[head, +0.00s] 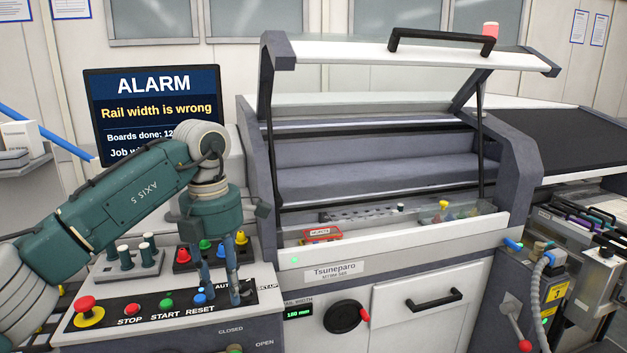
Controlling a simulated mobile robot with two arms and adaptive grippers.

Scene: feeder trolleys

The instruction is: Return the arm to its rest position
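My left arm (130,200) comes in from the left and bends down over the control panel (135,320) of the machine. My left gripper (221,297) points downward, with its two fingers apart and nothing seen between them. The fingertips are over the panel, close to the blue reset button (199,300) and the AUTO/SETUP marking. I cannot tell whether they touch the panel. My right gripper is not in view.
The machine's cover (400,60) is raised. An alarm screen (155,105) behind my arm reads "Rail width is wrong". A red stop button (87,305) and a holder with several pegs (130,262) stand near the arm. A feeder trolley (555,290) is at right.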

